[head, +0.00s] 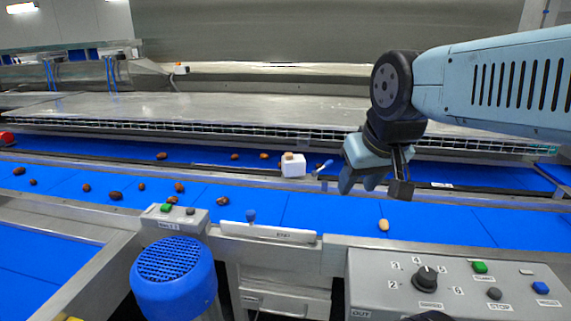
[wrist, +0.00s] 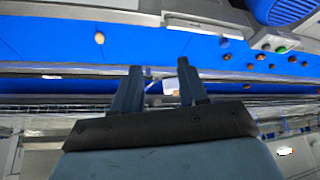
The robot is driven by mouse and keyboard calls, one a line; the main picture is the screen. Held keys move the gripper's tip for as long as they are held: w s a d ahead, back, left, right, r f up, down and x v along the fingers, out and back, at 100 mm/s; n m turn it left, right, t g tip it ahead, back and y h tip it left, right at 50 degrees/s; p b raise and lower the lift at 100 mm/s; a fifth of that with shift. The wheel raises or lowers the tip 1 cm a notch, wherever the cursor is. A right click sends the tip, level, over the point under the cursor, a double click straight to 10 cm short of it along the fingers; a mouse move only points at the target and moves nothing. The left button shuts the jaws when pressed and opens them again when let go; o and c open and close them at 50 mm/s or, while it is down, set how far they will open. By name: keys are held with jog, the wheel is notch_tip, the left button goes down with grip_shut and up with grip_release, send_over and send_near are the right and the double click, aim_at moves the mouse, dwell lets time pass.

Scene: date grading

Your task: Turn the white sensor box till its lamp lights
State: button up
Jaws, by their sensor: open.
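The white sensor box (head: 293,168) sits at the far rail of the blue belt, left of my gripper in the head view. A brown patch shows at its top; I cannot tell whether it is part of the box. No lit lamp is visible on it. My gripper (head: 374,186) is open and empty, above the belt and to the right of the box, apart from it. In the wrist view my gripper's fingers (wrist: 157,90) are spread, and a white piece, probably the box (wrist: 170,87), shows between them beside the right finger, partly hidden.
A small blue-and-grey fitting (head: 322,167) stands just right of the box. Several brown dates lie on the blue belt (head: 330,210), with one pale date (head: 384,225) nearer. A grey control panel (head: 455,285) with a dial and a blue motor (head: 174,275) stand in front.

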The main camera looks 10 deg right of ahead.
jog(key=shift+o, duration=1.3)
jog(key=shift+w+r, duration=0.1)
jog(key=shift+w, duration=0.05)
jog(key=o, duration=0.7)
jog(key=w, duration=0.3)
jog(key=w+r, duration=0.1)
jog(key=w, duration=0.2)
jog(key=w+r, duration=0.1)
jog(key=w, duration=0.2)
jog(key=shift+d+r, duration=0.2)
jog(key=shift+d, duration=0.1)
jog(key=shift+o, duration=0.6)
jog(key=w, duration=0.9)
jog(key=shift+w+r+g, duration=0.15)
jog(key=shift+w+g, duration=0.1)
jog(key=shift+g, duration=0.05)
send_near(293, 158)
jog(key=shift+g, duration=0.3)
jog(key=x, duration=1.2)
jog(key=shift+w+d+f, duration=0.15)
jog(key=shift+w+f, duration=0.1)
jog(key=shift+w, duration=0.05)
jog(key=shift+m, duration=0.3)
jog(key=c, duration=0.8)
